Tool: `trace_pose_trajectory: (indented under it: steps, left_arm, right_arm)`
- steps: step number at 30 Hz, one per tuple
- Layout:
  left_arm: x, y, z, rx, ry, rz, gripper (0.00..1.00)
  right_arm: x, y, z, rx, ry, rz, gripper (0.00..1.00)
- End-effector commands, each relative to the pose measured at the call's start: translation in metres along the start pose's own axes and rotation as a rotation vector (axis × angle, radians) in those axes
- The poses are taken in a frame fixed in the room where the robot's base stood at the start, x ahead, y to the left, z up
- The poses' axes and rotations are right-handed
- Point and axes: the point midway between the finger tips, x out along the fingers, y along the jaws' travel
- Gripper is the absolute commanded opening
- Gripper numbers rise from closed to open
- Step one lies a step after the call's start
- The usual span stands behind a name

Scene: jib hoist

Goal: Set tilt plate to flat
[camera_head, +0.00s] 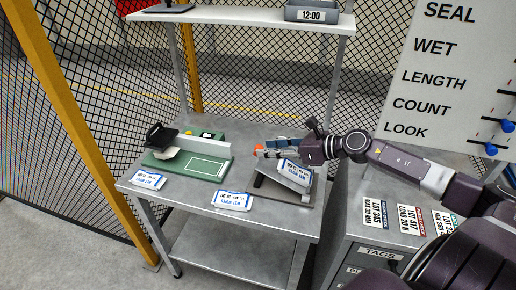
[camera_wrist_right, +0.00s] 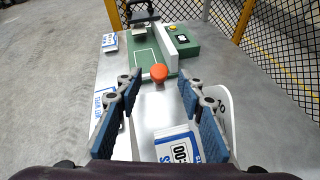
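The tilt plate (camera_head: 270,187) is a grey metal plate on a dark base at the right of the bench. It stands tilted, with a white-and-blue tag (camera_head: 295,172) lying on it. An orange knob (camera_head: 258,151) sits by the plate's far side. In the wrist view the knob (camera_wrist_right: 158,72) shows between my right gripper's fingertips or just beyond them; I cannot tell which. My right gripper (camera_head: 268,150) is over the far part of the plate, with its fingers (camera_wrist_right: 159,84) apart and no visible contact with the knob. My left gripper is not in view.
A green board with a black-handled device (camera_head: 190,160) stands at the bench's left. Tags (camera_head: 232,201) lie along the front edge of the bench (camera_head: 200,195). A drawer cabinet (camera_head: 360,215) stands at the right, a shelf (camera_head: 240,15) above, and mesh fencing behind.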

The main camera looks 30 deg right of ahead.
Motion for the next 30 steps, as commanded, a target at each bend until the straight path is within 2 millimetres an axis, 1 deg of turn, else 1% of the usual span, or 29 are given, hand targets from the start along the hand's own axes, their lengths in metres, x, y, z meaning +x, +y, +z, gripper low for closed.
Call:
trace_pose_trajectory:
  steps: [1, 3, 6, 7, 11, 15, 20, 26, 27, 30]
  left_arm:
    - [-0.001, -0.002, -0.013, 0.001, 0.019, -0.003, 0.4]
    - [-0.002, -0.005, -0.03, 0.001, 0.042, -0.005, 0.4]
    - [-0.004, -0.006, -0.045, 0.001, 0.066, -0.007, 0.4]
    - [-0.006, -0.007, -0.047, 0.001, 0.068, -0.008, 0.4]
    - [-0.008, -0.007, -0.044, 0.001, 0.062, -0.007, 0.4]
    - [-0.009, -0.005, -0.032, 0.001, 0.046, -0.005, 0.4]
    - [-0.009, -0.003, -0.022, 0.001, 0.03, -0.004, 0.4]
    - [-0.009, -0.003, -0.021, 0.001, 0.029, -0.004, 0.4]
    - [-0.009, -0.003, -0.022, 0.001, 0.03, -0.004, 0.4]
    - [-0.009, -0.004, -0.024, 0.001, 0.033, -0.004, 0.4]
  right_arm:
    - [0.004, 0.0, 0.003, -0.001, -0.004, 0.0, 0.36]
    - [0.01, 0.001, 0.003, 0.0, -0.004, 0.001, 0.36]
    - [0.019, 0.001, 0.004, -0.001, -0.004, 0.001, 0.36]
    - [0.021, 0.001, 0.003, 0.001, -0.004, 0.001, 0.36]
    - [0.032, 0.0, 0.003, 0.001, -0.004, -0.001, 0.36]
    - [0.039, 0.001, 0.002, 0.001, -0.002, 0.0, 0.36]
    - [0.042, 0.001, 0.001, 0.0, 0.0, 0.001, 0.36]
    - [0.043, 0.001, 0.001, 0.0, 0.0, 0.001, 0.36]
    - [0.042, 0.001, 0.001, 0.0, 0.0, 0.001, 0.34]
    - [0.042, 0.001, 0.001, 0.0, 0.0, 0.001, 0.23]
